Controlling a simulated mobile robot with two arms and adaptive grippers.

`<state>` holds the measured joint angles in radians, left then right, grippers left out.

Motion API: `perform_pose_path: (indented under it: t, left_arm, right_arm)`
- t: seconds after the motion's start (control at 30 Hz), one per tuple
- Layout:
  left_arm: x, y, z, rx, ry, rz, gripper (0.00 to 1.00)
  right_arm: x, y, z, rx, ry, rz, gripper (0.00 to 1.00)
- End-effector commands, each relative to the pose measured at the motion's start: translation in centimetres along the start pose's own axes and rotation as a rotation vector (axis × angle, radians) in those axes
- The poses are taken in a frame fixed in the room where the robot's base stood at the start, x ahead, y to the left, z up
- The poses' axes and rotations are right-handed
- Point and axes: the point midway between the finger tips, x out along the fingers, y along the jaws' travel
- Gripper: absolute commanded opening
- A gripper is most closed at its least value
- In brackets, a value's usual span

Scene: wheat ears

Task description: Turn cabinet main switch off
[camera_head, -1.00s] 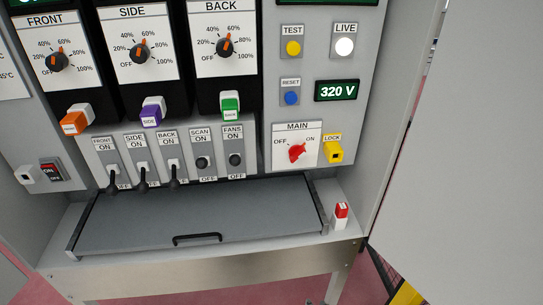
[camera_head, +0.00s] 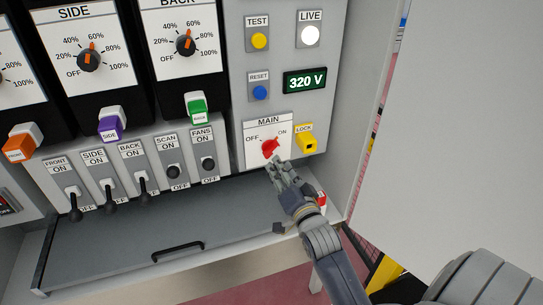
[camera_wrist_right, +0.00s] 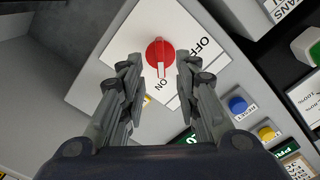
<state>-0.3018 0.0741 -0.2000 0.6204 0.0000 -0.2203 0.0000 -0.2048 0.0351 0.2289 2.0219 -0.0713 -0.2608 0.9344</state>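The red main switch knob (camera_head: 270,147) sits on the white MAIN plate (camera_head: 255,155), between the OFF and ON marks. In the head view it is turned towards ON. My right gripper (camera_head: 275,163) is just in front of and below the knob. In the right wrist view the knob (camera_wrist_right: 159,52) shows between the tips of my open right gripper (camera_wrist_right: 158,70), with a gap on each side. I see no finger contact with it. The white LIVE lamp (camera_head: 310,35) is above, and the display (camera_head: 305,82) reads 320 V. My left gripper is out of view.
The yellow LOCK block (camera_head: 306,140) is close to the right of the knob. The blue RESET button (camera_head: 260,92) and yellow TEST button (camera_head: 260,40) are above. Black-handled switches (camera_head: 142,185) are to the left. A grey shelf lid (camera_head: 150,225) lies below.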

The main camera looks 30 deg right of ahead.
Motion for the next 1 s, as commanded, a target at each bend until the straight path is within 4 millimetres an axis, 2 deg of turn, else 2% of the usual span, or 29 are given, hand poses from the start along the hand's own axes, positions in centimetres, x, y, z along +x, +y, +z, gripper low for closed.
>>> perform_pose_path:
  t: [0.1, 0.3, 0.5, 0.73, 0.77, 0.8, 0.9, 1.0]
  left_arm:
    - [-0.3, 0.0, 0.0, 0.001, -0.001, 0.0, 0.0]
    - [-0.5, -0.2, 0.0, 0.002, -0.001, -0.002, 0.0]
    - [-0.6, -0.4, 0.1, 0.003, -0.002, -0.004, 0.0]
    - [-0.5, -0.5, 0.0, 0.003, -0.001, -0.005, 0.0]
    - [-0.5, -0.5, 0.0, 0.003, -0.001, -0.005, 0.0]
    - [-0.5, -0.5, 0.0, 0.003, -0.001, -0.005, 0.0]
    - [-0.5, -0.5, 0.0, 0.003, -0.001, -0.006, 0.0]
    - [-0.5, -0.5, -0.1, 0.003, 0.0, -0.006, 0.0]
  right_arm:
    - [2.4, -0.2, -0.1, 0.001, 0.001, -0.002, 0.3]
    - [5.1, -0.1, -0.1, 0.0, 0.0, -0.001, 0.3]
    - [6.2, 0.0, 0.0, 0.0, 0.0, 0.0, 0.3]
    - [6.2, 0.0, 0.0, 0.0, -0.001, 0.0, 0.3]
    - [6.2, 0.0, 0.0, 0.0, -0.001, 0.0, 0.28]
    - [6.2, 0.0, 0.0, 0.0, -0.001, 0.0, 0.19]
    - [6.2, 0.0, 0.0, 0.0, -0.001, 0.0, 0.0]
    - [6.2, 0.0, 0.0, 0.0, -0.001, 0.0, 0.0]
